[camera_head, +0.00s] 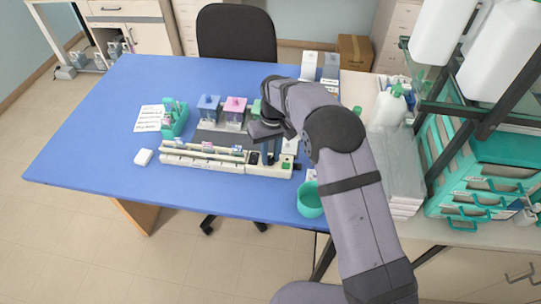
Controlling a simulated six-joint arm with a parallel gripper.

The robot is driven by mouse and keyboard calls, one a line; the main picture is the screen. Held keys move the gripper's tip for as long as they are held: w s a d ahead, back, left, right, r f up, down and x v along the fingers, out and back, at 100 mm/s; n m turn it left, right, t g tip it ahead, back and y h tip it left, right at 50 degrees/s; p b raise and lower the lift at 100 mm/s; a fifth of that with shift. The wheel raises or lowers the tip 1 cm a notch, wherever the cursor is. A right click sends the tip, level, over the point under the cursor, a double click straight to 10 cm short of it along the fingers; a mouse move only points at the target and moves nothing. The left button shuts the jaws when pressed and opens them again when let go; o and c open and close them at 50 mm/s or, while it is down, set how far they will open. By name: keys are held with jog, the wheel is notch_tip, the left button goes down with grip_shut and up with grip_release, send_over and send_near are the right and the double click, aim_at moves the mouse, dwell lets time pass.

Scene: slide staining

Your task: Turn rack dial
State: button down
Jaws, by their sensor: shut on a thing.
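The long white staining rack (215,164) lies near the front middle of the blue table. At its right end are a small dark panel (254,158) and a green spot (286,166). My gripper (269,159) points down at this right end, with its dark fingers closed on the rack dial beside the panel. The dial itself is mostly hidden by the fingers, so its angle cannot be told. My wrist and arm cover the area just behind and to the right.
Blue, pink and green staining jars (235,112) stand behind the rack.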

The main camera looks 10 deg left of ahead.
aim_at(271, 158)
jog(key=m, duration=0.4)
jog(key=shift+r+m, duration=0.1)
jog(key=shift+m, duration=0.3)
dwell(0.4)
jog(key=c, duration=1.5)
grip_release()
jog(key=shift+c, duration=0.2)
jog(key=shift+b, duration=0.3)
notch_tip(271, 158, up, 7)
jog(key=shift+w+d+f+b, duration=0.1)
jog(key=shift+b, duration=1.05)
jog(key=shift+r, duration=0.25)
